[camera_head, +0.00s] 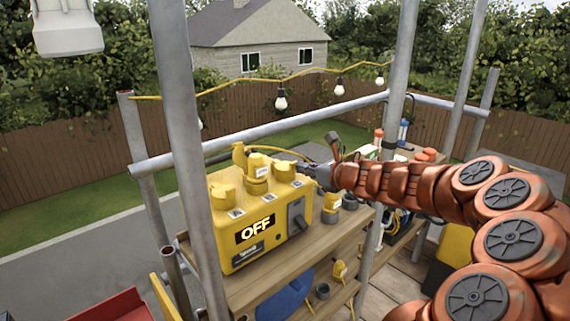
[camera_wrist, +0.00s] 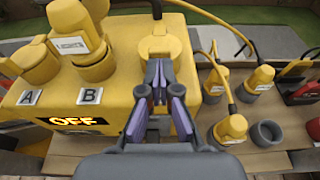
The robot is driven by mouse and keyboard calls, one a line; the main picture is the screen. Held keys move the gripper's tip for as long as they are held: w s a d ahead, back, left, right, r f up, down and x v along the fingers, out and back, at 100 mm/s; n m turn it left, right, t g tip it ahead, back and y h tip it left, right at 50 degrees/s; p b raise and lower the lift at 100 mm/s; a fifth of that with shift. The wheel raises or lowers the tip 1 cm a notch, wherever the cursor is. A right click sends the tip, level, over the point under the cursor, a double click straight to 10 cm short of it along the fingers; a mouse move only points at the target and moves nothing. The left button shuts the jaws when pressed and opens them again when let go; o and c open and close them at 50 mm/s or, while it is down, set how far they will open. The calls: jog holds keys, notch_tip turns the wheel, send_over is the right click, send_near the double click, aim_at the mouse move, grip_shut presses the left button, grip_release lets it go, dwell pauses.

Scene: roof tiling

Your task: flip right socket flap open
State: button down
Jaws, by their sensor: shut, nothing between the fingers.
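A yellow power box (camera_head: 258,222) with a lit OFF display stands on the wooden shelf. The right socket (camera_head: 283,171) is a round yellow fitting at the box's top right corner. In the wrist view its yellow top (camera_wrist: 163,42) lies just beyond my fingertips, partly hidden by them; I cannot tell the flap's exact angle. My gripper (camera_wrist: 161,75) is shut and empty, with its tips at or just above the near side of this socket. It also shows in the head view (camera_head: 318,176). The middle socket B holds a yellow plug (camera_wrist: 76,28).
The left socket A (camera_wrist: 33,62) is on the same box. Yellow plugs (camera_wrist: 230,128) and grey round caps (camera_wrist: 267,134) stand on the shelf right of the box. Metal scaffold poles (camera_head: 187,150) rise in front. A yellow cord with bulbs (camera_head: 281,100) hangs behind.

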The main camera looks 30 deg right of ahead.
jog(key=shift+w+a+r, duration=0.1)
jog(key=shift+w+a, duration=0.05)
jog(key=shift+w, duration=0.5)
